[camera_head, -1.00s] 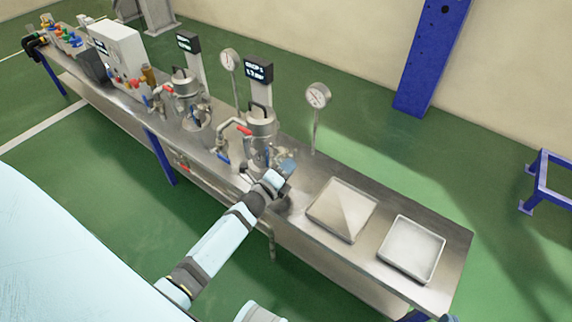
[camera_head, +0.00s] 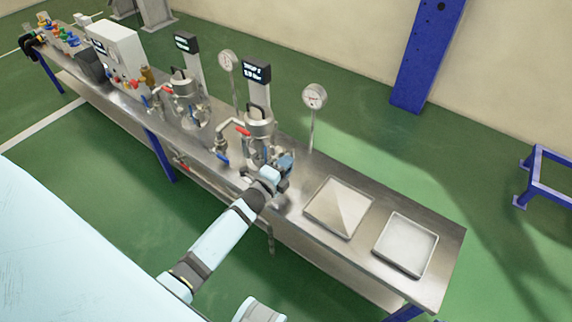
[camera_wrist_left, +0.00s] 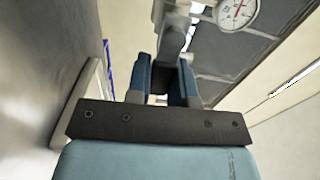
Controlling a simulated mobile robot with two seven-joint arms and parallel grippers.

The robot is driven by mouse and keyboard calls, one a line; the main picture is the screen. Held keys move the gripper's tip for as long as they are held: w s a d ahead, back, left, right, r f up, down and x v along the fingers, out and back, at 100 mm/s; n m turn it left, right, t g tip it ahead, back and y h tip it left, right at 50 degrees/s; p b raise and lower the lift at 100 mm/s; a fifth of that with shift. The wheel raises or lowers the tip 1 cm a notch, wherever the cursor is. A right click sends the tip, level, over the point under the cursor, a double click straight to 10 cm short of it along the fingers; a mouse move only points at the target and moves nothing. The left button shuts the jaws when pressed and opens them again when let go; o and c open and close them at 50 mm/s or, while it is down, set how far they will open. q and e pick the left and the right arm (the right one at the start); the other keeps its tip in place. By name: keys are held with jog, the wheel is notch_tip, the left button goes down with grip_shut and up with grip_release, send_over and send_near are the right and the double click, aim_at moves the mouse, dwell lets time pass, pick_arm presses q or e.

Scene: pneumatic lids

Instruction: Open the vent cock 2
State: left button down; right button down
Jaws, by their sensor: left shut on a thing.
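The right-hand metal vessel (camera_head: 259,124) stands on the steel bench with a clamped lid and a handle on top. My left gripper (camera_head: 287,161) is at the right side of this vessel, low down. In the left wrist view its two blue fingers (camera_wrist_left: 166,82) are shut on a grey metal part (camera_wrist_left: 174,42), which I take to be vent cock 2. The gripper and wrist hide most of this part in the head view, so its exact angle cannot be told. My right gripper is not in view.
A red-handled valve (camera_head: 242,130) and a blue-handled valve (camera_head: 222,159) sit left of the vessel. A pressure gauge (camera_head: 314,97) and a display (camera_head: 257,71) stand behind. A second vessel (camera_head: 185,85) stands left.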

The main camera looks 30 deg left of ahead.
pick_arm(q)
jog(key=c, duration=1)
grip_release()
jog(key=s+a+p, duration=0.1)
jog(key=s, duration=1.2)
jog(key=shift+s+p, duration=0.35)
jog(key=shift+s, duration=0.05)
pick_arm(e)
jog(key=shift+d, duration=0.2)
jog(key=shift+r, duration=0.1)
